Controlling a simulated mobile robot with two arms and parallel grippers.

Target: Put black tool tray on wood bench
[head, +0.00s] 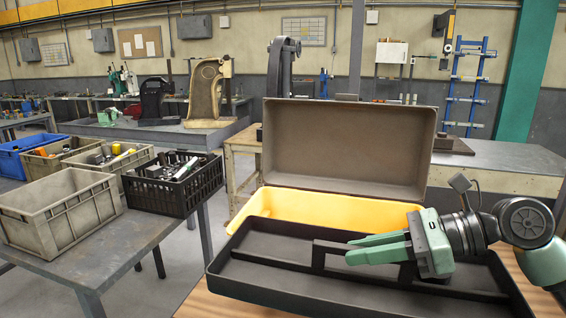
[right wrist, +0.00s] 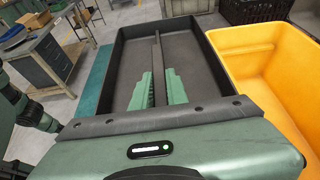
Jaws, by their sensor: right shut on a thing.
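The black tool tray (head: 285,275) is a long shallow tray with a raised central divider. My right gripper (head: 352,249) is shut on that divider. In the right wrist view, the fingers (right wrist: 158,90) lie on either side of it. The tray is in front of the yellow toolbox (head: 310,212), which also shows in the right wrist view (right wrist: 265,65). The wood bench (head: 205,304) shows below the tray at the bottom. I cannot tell whether the tray touches the bench. My left gripper is not in view.
The toolbox's brown-grey lid (head: 350,145) stands open behind the tray. A grey table (head: 105,250) at the left bears a grey crate (head: 60,212), a black crate (head: 172,195) and other bins. Floor shows between that table and the bench.

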